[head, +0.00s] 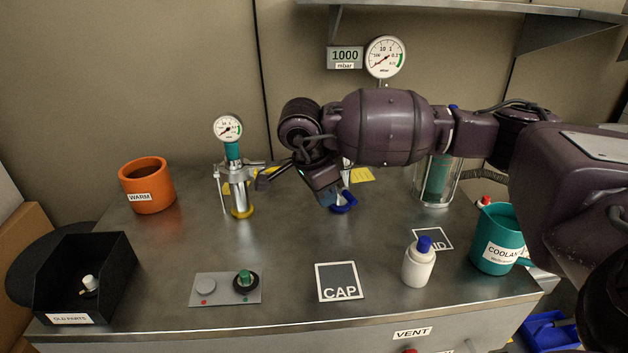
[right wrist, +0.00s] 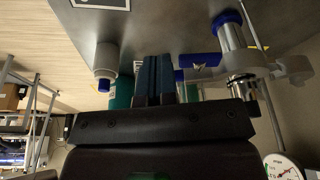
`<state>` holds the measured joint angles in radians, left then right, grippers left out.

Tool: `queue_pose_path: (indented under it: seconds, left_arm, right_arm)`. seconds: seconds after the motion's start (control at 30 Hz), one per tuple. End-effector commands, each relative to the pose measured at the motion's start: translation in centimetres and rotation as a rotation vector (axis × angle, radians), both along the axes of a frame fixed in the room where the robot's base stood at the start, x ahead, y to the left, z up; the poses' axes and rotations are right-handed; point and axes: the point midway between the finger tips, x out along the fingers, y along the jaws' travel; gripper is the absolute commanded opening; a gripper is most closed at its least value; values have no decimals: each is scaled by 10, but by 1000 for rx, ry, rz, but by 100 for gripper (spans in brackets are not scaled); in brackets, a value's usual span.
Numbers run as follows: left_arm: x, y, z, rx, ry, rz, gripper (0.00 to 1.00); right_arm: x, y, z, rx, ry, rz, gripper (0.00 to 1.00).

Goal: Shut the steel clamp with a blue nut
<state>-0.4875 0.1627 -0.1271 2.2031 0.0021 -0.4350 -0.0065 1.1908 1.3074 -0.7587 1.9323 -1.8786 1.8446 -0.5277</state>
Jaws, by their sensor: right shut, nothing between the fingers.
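The steel clamp (right wrist: 243,88) shows in the right wrist view at the end of a steel post with a blue ring (right wrist: 226,22). A blue nut piece (right wrist: 198,62) sticks out beside it, to its left. I cannot tell whether the clamp's halves meet. My right gripper (head: 328,196) is in front of that post, shut and empty. Its fingers (right wrist: 157,78) are together, left of the blue nut and apart from it. My left gripper is not in view.
A second steel post with a yellow ring (head: 242,212) and a gauge stands left. An orange pot (head: 147,187), a black bin (head: 83,305) and a button plate (head: 210,291) are left. A white bottle (head: 418,265) and teal coolant mug (head: 493,243) are right. The middle front is mostly clear.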

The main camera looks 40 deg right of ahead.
Motion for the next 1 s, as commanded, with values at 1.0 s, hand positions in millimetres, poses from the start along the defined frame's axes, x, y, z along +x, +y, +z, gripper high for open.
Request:
queue_pose_path:
  seconds: [1.0]
  left_arm:
    - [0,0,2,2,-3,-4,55]
  right_arm:
    - [-14,-46,0,-2,-7,31,0]
